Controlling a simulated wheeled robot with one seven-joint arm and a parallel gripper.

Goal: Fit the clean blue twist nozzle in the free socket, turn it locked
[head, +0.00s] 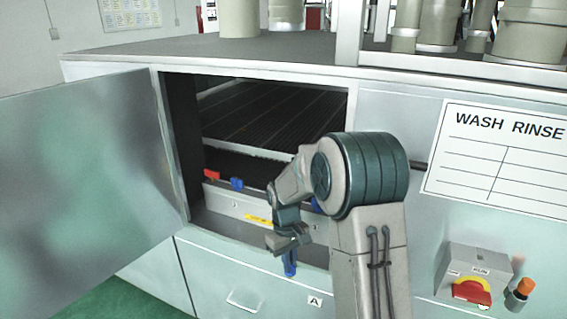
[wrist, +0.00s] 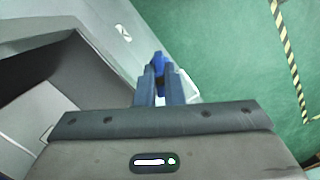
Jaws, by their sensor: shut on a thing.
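My gripper (head: 288,243) is shut on a blue twist nozzle (head: 290,266), which hangs below the fingers in front of the cabinet opening. In the wrist view the fingers (wrist: 161,84) are closed on the blue nozzle (wrist: 160,60), whose tip sticks out beyond them. Inside the opening is a pale bar (head: 225,199) with a yellow label (head: 258,218). A red piece (head: 211,174) and a blue nozzle (head: 236,184) sit along it at the left. Another blue piece (head: 316,205) shows partly behind my arm. I cannot make out the free socket; my arm hides part of the bar.
The cabinet door (head: 85,170) stands open to the left. A dark ribbed conveyor (head: 275,110) lies inside the opening. A drawer front (head: 245,285) marked A is below. A box with a red and yellow switch (head: 472,290) is at the lower right.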

